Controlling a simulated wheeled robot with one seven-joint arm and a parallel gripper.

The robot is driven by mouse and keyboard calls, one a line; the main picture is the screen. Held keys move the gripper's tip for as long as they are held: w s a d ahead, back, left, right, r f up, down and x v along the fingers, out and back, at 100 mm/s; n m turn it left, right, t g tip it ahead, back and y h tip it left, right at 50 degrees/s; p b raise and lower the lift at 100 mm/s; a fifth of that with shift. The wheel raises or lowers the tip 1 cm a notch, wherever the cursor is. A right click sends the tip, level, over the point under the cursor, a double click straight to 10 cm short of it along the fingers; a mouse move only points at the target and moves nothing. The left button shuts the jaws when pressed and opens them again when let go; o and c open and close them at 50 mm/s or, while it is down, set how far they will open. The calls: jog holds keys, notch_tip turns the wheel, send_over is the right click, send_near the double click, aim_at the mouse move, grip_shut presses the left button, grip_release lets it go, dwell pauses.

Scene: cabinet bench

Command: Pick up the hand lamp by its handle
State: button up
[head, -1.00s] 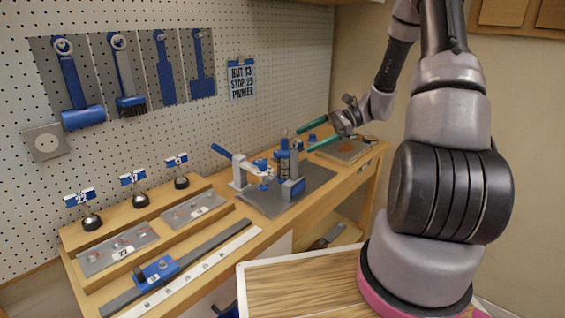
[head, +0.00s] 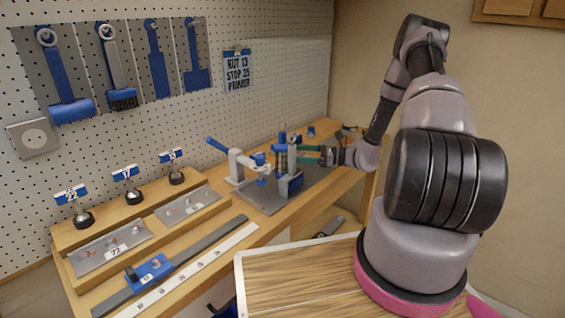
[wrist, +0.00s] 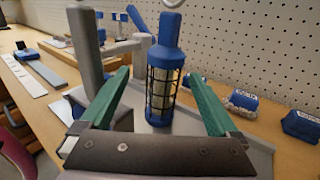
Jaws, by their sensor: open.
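The hand lamp (wrist: 165,75) has a blue handle (wrist: 169,30) on top and a dark wire cage over a pale tube below. It looks upright over a grey plate (wrist: 185,135); its support is unclear. In the head view the lamp (head: 282,158) shows small and partly hidden beside a grey stand. My gripper (head: 300,155) is open, with its green fingers pointing toward the lamp from the right. In the wrist view my gripper (wrist: 158,76) has one finger on either side of the caged part in the picture, below the handle. No contact shows.
A grey post (wrist: 85,45) stands close left of the lamp. A clamp with a blue lever (head: 235,160) stands beyond it. Blue labelled items (wrist: 243,101) lie right of the lamp near the pegboard (wrist: 265,40).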

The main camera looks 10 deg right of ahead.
aim_at(281, 151)
jog(key=shift+w+x, duration=0.2)
jog(key=shift+x, duration=1.15)
jog(key=shift+w+x, duration=0.15)
jog(key=shift+x, duration=1.25)
jog(key=shift+d, duration=0.15)
grip_shut()
